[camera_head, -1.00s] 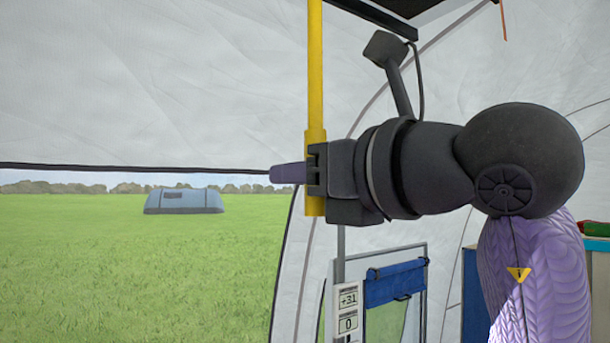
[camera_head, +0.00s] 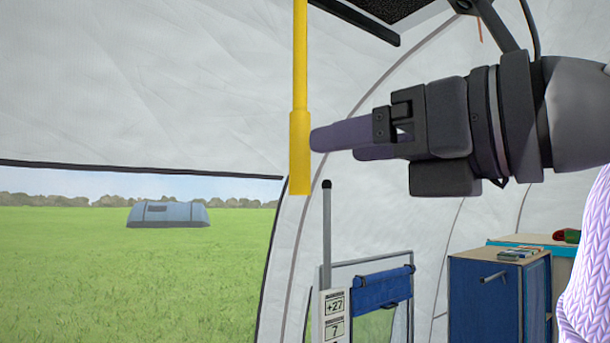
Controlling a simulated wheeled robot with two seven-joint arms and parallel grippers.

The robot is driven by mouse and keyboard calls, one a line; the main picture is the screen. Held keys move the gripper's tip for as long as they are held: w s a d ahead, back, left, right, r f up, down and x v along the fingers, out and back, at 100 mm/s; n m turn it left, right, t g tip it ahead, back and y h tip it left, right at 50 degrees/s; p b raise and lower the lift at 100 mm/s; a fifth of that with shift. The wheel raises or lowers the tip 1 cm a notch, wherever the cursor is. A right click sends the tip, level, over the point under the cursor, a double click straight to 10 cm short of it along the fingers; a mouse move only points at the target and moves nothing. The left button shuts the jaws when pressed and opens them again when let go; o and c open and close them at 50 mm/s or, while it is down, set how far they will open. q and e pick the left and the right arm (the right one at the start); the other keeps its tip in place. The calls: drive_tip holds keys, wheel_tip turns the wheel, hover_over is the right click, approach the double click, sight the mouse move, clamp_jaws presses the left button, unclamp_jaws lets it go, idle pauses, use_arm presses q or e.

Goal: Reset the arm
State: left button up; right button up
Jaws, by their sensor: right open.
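My right gripper (camera_head: 322,142) reaches in from the right, high in the head view. Its two purple fingers point left and are parted, with nothing seen between them. The yellow pole (camera_head: 300,120) hangs upright just left of the fingertips. In the picture the tips come close to the pole's thick lower sleeve. I cannot tell whether they touch it. My left gripper is not in view.
A grey post with a number display (camera_head: 334,316) stands below the gripper. A blue cloth on a frame (camera_head: 382,290) and a blue cabinet with a wooden top (camera_head: 499,297) stand at the lower right. White tent wall (camera_head: 150,80) surrounds; grass lies outside at left.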

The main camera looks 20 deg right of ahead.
drive_tip(key=shift+s+d, duration=0.35)
drive_tip(key=shift+s, duration=0.25)
